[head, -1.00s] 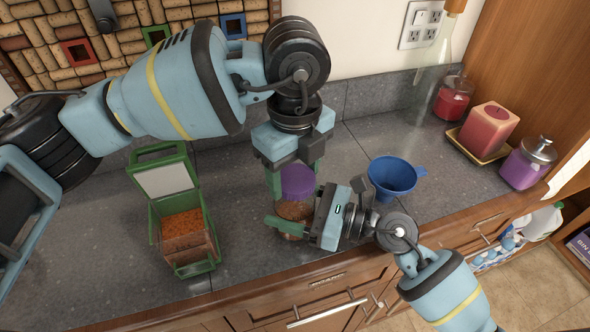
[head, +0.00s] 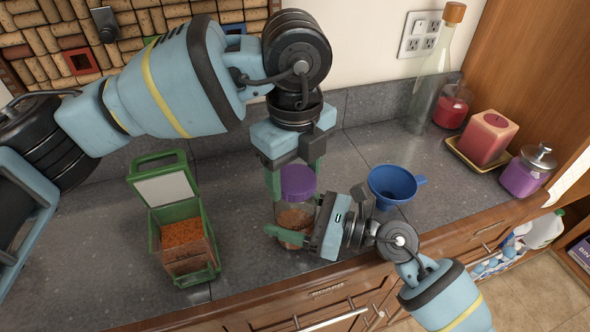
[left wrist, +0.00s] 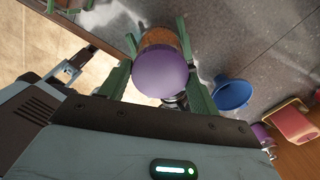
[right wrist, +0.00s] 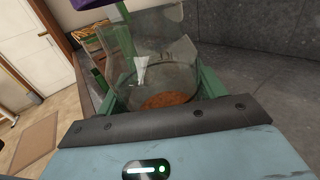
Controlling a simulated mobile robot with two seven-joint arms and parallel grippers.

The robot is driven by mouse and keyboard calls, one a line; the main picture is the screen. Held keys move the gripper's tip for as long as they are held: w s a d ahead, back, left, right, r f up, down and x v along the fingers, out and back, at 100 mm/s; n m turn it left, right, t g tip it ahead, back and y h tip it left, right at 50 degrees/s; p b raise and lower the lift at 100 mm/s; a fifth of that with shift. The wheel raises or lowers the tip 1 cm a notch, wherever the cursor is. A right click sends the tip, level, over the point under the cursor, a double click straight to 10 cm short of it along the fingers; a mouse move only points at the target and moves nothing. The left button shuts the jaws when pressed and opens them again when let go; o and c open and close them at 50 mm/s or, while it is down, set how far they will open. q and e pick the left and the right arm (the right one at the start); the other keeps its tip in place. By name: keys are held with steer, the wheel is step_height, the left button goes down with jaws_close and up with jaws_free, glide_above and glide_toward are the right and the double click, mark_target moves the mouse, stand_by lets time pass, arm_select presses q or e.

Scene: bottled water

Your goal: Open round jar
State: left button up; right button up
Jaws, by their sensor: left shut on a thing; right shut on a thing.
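A round glass jar (head: 290,219) with brown contents stands near the counter's front edge. Its purple lid (head: 298,180) is between the fingers of my left gripper (head: 296,176), which is shut on it from above. In the right wrist view the lid (right wrist: 88,4) shows at the upper left and the clear jar (right wrist: 160,60) looks open-topped, so the lid appears raised off the rim. My right gripper (head: 298,222) is shut around the jar's body from the right. In the left wrist view the lid (left wrist: 160,75) hides most of the jar.
A blue funnel (head: 393,186) stands just right of my right gripper. A green-framed box (head: 188,250) with orange contents and a raised lid stands left. Counter between box and jar is clear.

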mark_target(295, 178)
arm_select(q)
steer(key=shift+r, duration=2)
arm_select(e)
steer(key=o, duration=1.9)
steer(key=shift+o, duration=0.2)
arm_select(q)
steer(key=shift+f, duration=0.15)
arm_select(e)
steer(key=shift+d, duration=0.1)
